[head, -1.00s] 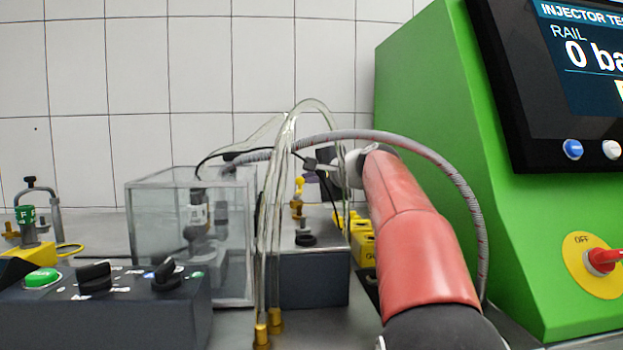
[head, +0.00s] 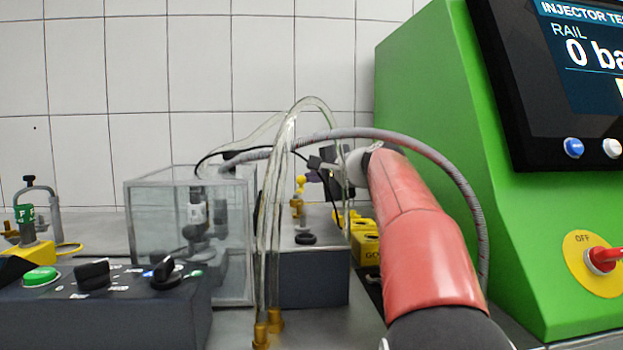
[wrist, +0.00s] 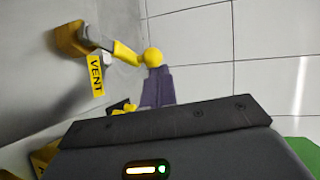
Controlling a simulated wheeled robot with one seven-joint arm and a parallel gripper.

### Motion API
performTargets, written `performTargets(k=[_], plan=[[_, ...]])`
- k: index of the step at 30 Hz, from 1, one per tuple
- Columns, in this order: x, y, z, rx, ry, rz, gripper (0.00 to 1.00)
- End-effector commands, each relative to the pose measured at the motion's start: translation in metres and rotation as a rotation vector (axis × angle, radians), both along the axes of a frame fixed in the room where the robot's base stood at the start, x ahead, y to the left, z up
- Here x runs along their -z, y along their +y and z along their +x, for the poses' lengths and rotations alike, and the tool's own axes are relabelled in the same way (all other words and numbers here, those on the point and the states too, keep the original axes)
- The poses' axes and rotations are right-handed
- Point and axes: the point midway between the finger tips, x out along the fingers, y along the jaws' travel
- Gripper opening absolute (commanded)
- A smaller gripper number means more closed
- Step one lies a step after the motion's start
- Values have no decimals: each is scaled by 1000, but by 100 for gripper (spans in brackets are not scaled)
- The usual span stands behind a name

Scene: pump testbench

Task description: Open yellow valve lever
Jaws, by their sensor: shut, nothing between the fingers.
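The yellow valve lever (wrist: 124,52) ends in a round yellow knob (wrist: 153,57). It reaches out from a brass valve body (wrist: 72,39) with a yellow VENT tag (wrist: 96,75) beside it. In the head view the lever's knob (head: 300,181) shows above the brass fitting on the grey block. My gripper (wrist: 155,72) is shut and empty. Its dark purplish fingertips are right at the knob in the wrist view; I cannot tell whether they touch it. In the head view my gripper (head: 314,176) is just right of the knob, partly behind clear tubes.
Clear tubes (head: 272,200) and a grey hose (head: 440,165) arch around my arm. A clear tank (head: 150,225) stands left of the grey block (head: 315,280). Yellow blocks (head: 365,247) lie behind my forearm. The green tester (head: 430,100) closes off the right side.

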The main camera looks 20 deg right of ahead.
Motion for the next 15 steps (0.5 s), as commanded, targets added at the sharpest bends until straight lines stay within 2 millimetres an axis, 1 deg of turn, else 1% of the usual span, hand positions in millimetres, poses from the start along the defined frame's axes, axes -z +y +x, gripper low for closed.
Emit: performTargets(k=[1,3,9,12,15], plan=[[-3,0,-10,-2,-5,-2,0],[-6,-2,-22,-3,-6,-2,0],[-13,-10,-52,-2,-4,-1,0],[-15,-12,-60,-2,-3,-1,0],[-16,-13,-64,-3,-2,0,0]])
